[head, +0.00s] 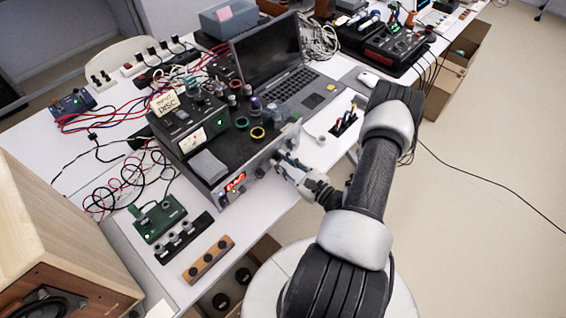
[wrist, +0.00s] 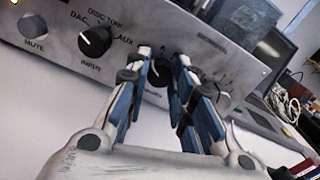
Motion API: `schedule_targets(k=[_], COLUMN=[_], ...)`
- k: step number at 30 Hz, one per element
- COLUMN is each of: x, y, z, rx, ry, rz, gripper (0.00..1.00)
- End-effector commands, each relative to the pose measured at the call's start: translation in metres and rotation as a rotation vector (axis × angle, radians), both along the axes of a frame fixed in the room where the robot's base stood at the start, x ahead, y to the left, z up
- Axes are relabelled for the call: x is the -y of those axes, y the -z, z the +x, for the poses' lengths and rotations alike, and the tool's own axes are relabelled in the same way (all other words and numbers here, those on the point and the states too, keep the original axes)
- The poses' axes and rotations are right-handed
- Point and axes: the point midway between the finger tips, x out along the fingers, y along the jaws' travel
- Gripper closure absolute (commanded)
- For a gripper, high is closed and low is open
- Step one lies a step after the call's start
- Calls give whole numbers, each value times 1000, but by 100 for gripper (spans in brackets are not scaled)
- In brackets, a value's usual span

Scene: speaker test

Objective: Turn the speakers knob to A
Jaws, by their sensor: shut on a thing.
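The amplifier has a silver front panel (wrist: 62,42) with labelled knobs, and it stands on the white bench in the head view (head: 252,166). The dark speakers knob (wrist: 158,74) is on this panel, between my fingertips and partly hidden by them. Its label is mostly covered, and I cannot read its setting. My gripper (wrist: 162,62) is shut on the knob, with one blue-lined finger on each side. In the head view my gripper (head: 281,161) is at the amplifier's front, and the knob itself is hidden there.
The black input knob (wrist: 95,40) is left of my fingers, and the mute knob (wrist: 32,26) is farther left. A laptop (head: 268,62) stands behind the amplifier.

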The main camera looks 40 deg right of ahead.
Motion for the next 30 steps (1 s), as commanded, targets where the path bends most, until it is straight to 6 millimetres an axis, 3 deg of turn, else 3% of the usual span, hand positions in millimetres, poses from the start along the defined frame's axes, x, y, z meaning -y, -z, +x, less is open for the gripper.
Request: schedule_targets(k=[4, 14, 30], x=[0, 0, 0], y=[0, 0, 0], z=[0, 0, 0], rx=[0, -3, -34], ry=[0, 0, 0], rz=[0, 40, 420], gripper=[100, 100, 100])
